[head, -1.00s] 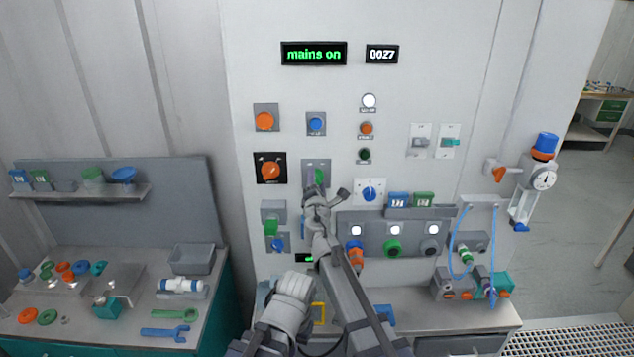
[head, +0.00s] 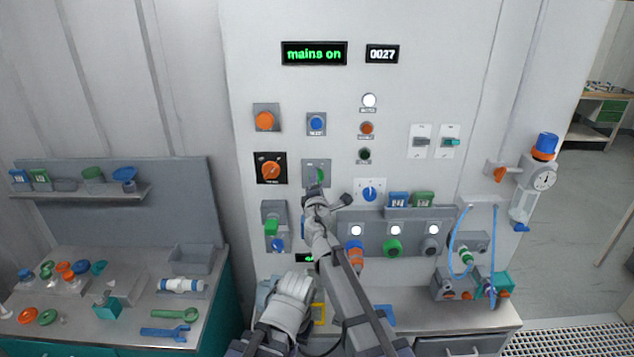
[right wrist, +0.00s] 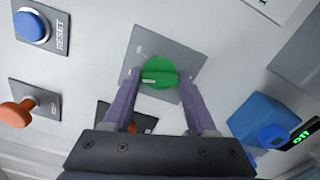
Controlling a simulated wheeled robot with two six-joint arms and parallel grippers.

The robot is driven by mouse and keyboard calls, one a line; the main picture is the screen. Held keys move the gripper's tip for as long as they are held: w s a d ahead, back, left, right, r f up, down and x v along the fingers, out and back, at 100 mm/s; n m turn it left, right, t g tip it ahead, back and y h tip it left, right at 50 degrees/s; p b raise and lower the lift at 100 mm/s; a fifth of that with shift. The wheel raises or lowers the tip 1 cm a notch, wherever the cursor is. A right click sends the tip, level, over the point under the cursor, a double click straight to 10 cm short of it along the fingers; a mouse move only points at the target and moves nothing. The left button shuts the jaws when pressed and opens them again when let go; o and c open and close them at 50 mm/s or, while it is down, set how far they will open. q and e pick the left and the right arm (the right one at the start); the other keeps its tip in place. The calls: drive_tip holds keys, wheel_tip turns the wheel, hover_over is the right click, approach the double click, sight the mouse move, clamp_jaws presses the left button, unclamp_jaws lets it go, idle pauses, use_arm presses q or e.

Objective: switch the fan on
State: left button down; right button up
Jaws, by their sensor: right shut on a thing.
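A green knob (head: 320,175) with a white mark sits on a grey plate (head: 309,167) in the middle of the panel. It shows in the middle of the right wrist view (right wrist: 158,73), with its white mark pointing left. My right gripper (head: 318,190) is at the knob. Its two fingers (right wrist: 157,100) stand on either side of it and are shut on it. The plate's lettering is too small to read. A small display reads "off" in green in the right wrist view (right wrist: 304,134). My left gripper is not in view.
The top display (head: 314,54) reads "mains on". Close to the knob are a blue RESET button (head: 316,123), an orange rotary switch (head: 271,170) on a black plate and a blue dial (head: 369,194). A blue block (right wrist: 262,117) is right of my fingers in the wrist view.

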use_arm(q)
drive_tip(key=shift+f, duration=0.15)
use_arm(e)
drive_tip(key=m, duration=0.9)
drive_tip(key=shift+s+f, duration=0.1)
drive_tip(key=shift+f, duration=0.05)
drive_tip(key=shift+m, duration=0.3)
drive_tip(key=o, duration=1.4)
drive_tip(key=shift+c, duration=0.2)
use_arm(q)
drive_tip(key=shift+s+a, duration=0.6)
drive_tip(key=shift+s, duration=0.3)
use_arm(e)
drive_tip(key=s, duration=0.7)
drive_tip(key=shift+s, duration=0.4)
drive_tip(key=shift+w, duration=0.1)
